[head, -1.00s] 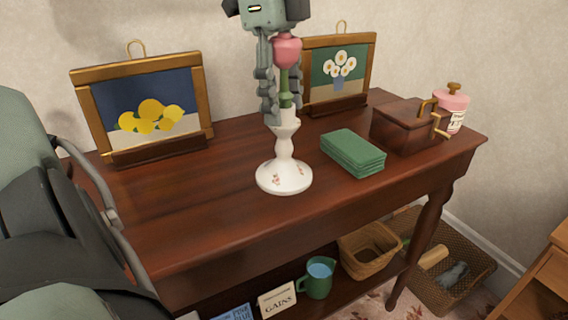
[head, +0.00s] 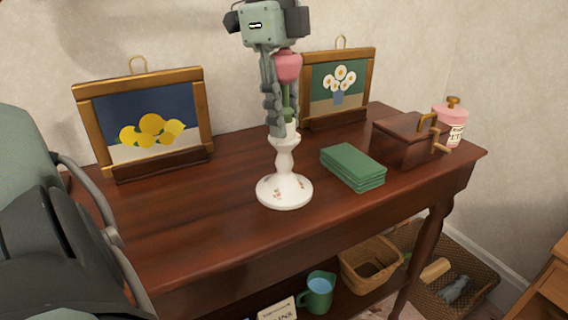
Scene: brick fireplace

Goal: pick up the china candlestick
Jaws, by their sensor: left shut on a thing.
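The china candlestick (head: 284,165) stands upright on the dark wooden table (head: 200,215). It is white, with a wide round foot and small painted flowers. A pink flower-shaped piece (head: 287,68) on a green stem rises from its top. My left gripper (head: 282,128) points down from above, with its fingers shut around the candlestick's upper end. The fingers partly hide the stem and the candle cup. The foot appears to rest on the tabletop. My right gripper is not in view.
Framed pictures of lemons (head: 150,128) and daisies (head: 338,84) stand behind. Green stacked cloths or books (head: 352,167), a brown box with a crank (head: 405,140) and a pink jar (head: 450,124) are to the right. A basket (head: 370,264) and green mug (head: 318,292) sit on the lower shelf.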

